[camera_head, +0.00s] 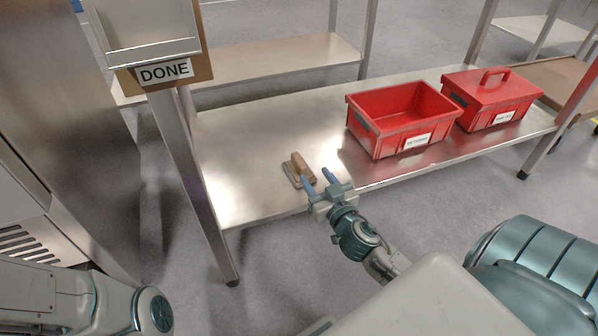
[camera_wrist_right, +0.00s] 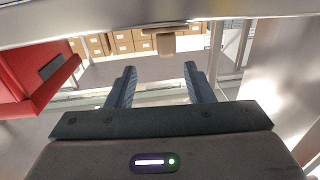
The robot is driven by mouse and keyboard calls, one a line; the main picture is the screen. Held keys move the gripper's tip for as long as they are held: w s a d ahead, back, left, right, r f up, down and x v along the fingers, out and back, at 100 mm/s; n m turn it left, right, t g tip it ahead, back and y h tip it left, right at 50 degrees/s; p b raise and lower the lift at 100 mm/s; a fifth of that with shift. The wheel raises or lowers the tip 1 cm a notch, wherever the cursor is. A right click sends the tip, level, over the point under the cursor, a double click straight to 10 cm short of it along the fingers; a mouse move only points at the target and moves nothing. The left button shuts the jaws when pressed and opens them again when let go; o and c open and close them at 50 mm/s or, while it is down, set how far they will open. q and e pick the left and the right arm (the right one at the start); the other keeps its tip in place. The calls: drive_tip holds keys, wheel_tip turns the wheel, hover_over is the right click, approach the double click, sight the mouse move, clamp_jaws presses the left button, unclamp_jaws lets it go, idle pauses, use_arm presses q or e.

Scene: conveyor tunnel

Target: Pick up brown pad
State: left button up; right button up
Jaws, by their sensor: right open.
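The brown pad (camera_head: 299,168), a small flat piece with a tan-brown block on top, lies near the front edge of the metal table (camera_head: 252,127). My right gripper (camera_head: 317,180) is open and empty, just in front of the pad at the table's front edge. In the right wrist view a brown block (camera_wrist_right: 166,44), apparently the pad, shows beyond and between the two spread blue fingers (camera_wrist_right: 160,82), apart from them. Part of my left arm shows at the lower left of the head view, but its gripper is out of view.
An open red bin (camera_head: 378,145) and a red box with a handled lid (camera_head: 478,121) stand on the table to the right of the pad. A "DONE" sign (camera_head: 165,72) hangs by the left table post. The table's left part is clear.

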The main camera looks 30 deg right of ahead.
sight(299, 160)
drive_tip(key=w, duration=0.3)
drive_tip(key=shift+w+d, duration=0.2)
drive_tip(key=shift+w, duration=0.2)
drive_tip(key=w, duration=0.2)
drive_tip(key=w+b, duration=0.1)
drive_tip(key=w, duration=0.1)
drive_tip(key=shift+w+a+f, duration=0.1)
drive_tip(key=shift+f, duration=0.15)
drive_tip(key=shift+w, duration=0.5)
clamp_jaws()
drive_tip(key=shift+r, duration=0.15)
drive_tip(key=shift+s, duration=0.15)
